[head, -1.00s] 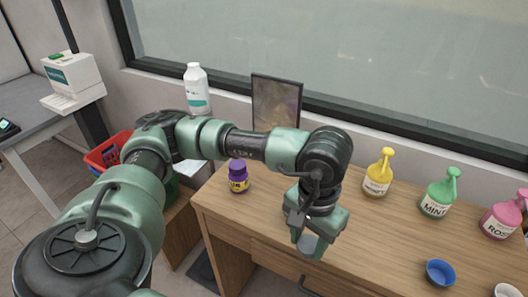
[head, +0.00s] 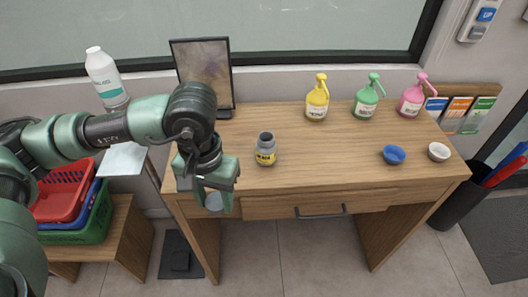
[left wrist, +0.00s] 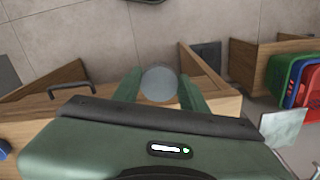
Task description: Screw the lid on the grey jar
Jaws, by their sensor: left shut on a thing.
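The grey jar (head: 266,149) stands upright on the wooden desk, with a yellow label and a dark, open-looking neck. My left gripper (head: 213,208) is to its left and nearer me, by the desk's front edge. It is shut on a round, pale grey lid (head: 214,201). In the left wrist view the lid (left wrist: 160,83) shows as a flat disc between the two green fingers. The lid is apart from the jar. My right gripper is in no view.
Yellow (head: 317,100), green (head: 366,98) and pink (head: 411,98) pump bottles stand at the desk's back. A blue bowl (head: 394,155) and a white bowl (head: 438,152) are at right. A dark frame (head: 203,65) stands behind my arm. Desk around the jar is clear.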

